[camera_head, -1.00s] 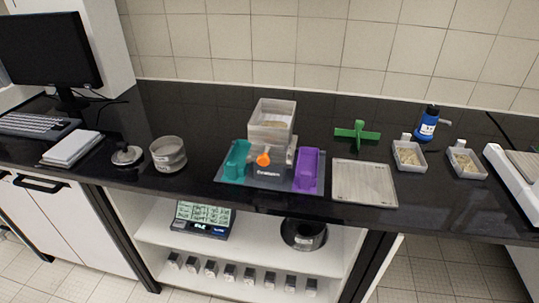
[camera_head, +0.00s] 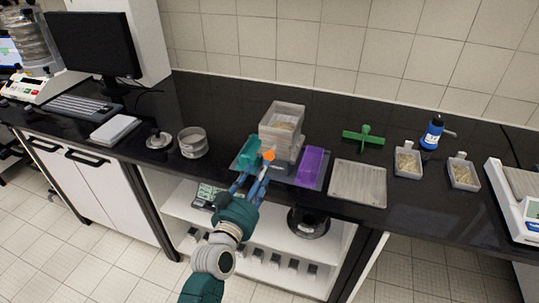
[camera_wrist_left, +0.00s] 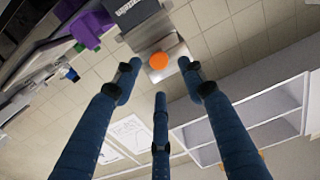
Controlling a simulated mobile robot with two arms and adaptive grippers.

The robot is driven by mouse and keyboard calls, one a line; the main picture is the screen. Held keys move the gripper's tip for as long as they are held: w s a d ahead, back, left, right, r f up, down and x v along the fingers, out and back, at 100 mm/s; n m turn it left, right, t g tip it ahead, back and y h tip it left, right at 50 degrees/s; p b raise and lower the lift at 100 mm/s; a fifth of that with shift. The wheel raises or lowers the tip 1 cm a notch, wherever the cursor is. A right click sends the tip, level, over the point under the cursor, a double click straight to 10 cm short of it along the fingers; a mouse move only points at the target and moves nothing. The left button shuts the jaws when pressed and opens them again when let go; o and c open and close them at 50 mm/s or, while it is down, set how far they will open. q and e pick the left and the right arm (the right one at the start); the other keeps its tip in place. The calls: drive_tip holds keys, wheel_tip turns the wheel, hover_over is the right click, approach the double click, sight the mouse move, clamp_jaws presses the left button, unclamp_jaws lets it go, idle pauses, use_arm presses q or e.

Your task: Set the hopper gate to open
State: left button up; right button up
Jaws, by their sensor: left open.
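The hopper (camera_head: 283,118) is a grey open-topped box with pale material inside, on a unit at the middle of the counter. Its orange round gate knob (camera_head: 268,155) is on the front side and also shows in the left wrist view (camera_wrist_left: 159,60), before a pale metal plate (camera_wrist_left: 166,72). My left gripper (camera_head: 259,170) reaches up to the front of the unit with its blue fingers open. In the left wrist view the open fingers (camera_wrist_left: 160,76) are spread around the line to the knob, with nothing between them. Contact with the knob cannot be told. My right gripper is not in view.
A teal bin (camera_head: 247,154) and a purple bin (camera_head: 312,164) flank the hopper unit. A flat tray (camera_head: 358,183), a green cross-shaped piece (camera_head: 364,137) and two sample trays are to the right. A round sieve (camera_head: 193,143) stands left. A lower shelf lies beneath the counter.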

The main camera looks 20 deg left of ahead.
sight(268, 158)
use_arm(q)
drive_tip(key=w+p, duration=0.1)
drive_tip(key=w, duration=0.7)
drive_tip(key=shift+w+d, duration=0.2)
clamp_jaws()
